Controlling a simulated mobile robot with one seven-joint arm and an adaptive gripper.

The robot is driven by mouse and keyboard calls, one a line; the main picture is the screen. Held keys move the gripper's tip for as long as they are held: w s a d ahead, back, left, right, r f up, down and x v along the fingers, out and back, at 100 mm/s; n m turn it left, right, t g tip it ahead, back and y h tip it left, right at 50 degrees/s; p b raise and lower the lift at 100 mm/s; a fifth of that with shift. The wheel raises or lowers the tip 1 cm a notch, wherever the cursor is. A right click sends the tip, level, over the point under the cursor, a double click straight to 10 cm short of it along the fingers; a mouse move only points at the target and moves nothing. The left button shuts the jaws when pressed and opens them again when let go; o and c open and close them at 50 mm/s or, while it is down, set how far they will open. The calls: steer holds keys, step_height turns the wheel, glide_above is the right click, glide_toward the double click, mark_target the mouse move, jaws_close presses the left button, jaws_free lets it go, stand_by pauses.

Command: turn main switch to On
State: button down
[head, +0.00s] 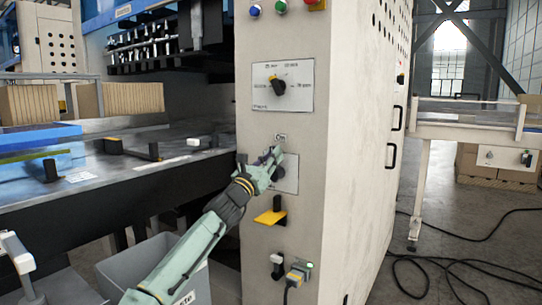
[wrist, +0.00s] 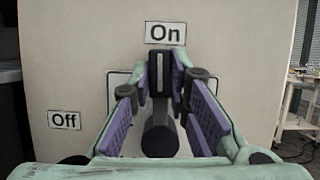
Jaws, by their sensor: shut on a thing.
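The main switch (wrist: 160,135) is a black rotary handle with a light stripe on a pale plate, low on the cabinet front. In the wrist view its handle points straight up at the On label (wrist: 165,33). The Off label (wrist: 65,120) is to the left and lower. My gripper (wrist: 164,78) has its purple-padded fingers on both sides of the handle and is shut on it. In the head view my gripper (head: 272,158) covers most of the switch; part of the plate (head: 290,180) shows to its right.
Above is a larger rotary selector (head: 278,88) with several labels. Below are a yellow-and-black switch (head: 271,215) and a plugged-in connector (head: 297,275). A grey bin (head: 130,270) stands beneath my arm. Black cables (head: 440,275) lie on the floor at right.

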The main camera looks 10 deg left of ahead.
steer(key=shift+d+r+m+h, duration=0.1)
steer(key=shift+d+m+h, duration=0.15)
steer(key=shift+m, duration=0.25)
steer(key=c, duration=1.5)
jaws_free()
step_height(320, 180, up, 10)
steer(key=shift+f, duration=0.1)
